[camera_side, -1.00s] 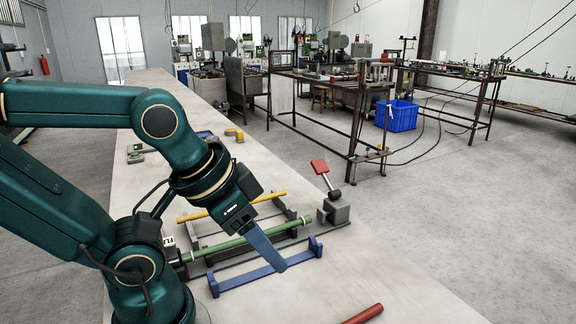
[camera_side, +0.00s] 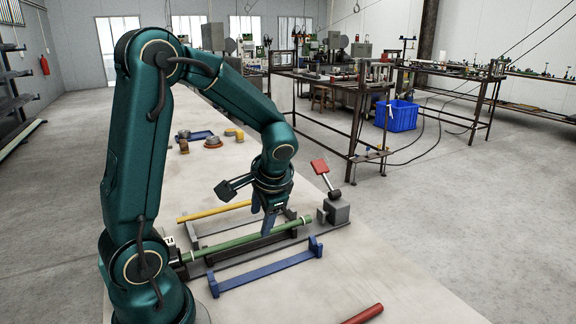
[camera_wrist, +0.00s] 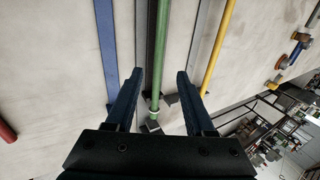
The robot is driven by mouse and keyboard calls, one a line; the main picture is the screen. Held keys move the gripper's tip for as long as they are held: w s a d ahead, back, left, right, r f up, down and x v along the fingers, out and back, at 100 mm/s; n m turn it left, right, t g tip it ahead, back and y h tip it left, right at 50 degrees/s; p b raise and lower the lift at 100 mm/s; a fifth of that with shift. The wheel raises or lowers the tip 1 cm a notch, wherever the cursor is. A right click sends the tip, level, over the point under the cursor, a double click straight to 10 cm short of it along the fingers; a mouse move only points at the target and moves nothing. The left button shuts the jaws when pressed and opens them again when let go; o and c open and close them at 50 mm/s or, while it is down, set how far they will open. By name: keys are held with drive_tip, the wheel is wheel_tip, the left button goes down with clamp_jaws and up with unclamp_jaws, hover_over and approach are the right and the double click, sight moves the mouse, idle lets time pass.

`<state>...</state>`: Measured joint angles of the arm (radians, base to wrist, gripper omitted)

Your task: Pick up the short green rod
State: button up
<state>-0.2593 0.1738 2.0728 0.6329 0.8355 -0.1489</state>
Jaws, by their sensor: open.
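The green rod (camera_side: 225,244) lies across low dark supports on the bench, running from the front left toward the clamp on the right. It also shows in the wrist view (camera_wrist: 159,60), passing lengthwise between my two fingers. My gripper (camera_side: 267,232) points down over the right half of the rod. In the wrist view my gripper (camera_wrist: 160,75) is open, with one finger on each side of the rod and a gap to it. I cannot tell how far above the rod the fingertips are.
A blue bar (camera_side: 266,270) with raised ends lies on the near side of the rod, and a yellow rod (camera_side: 220,210) on the far side. A grey clamp with a red handle (camera_side: 320,167) stands at the right end. A red rod (camera_side: 363,314) lies at the front right.

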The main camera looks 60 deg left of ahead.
sight(254, 235)
drive_tip(key=shift+s+a+f, duration=0.25)
drive_tip(key=shift+a+f, duration=0.05)
drive_tip(key=shift+f, duration=0.4)
drive_tip(key=shift+x, duration=2.1)
clamp_jaws()
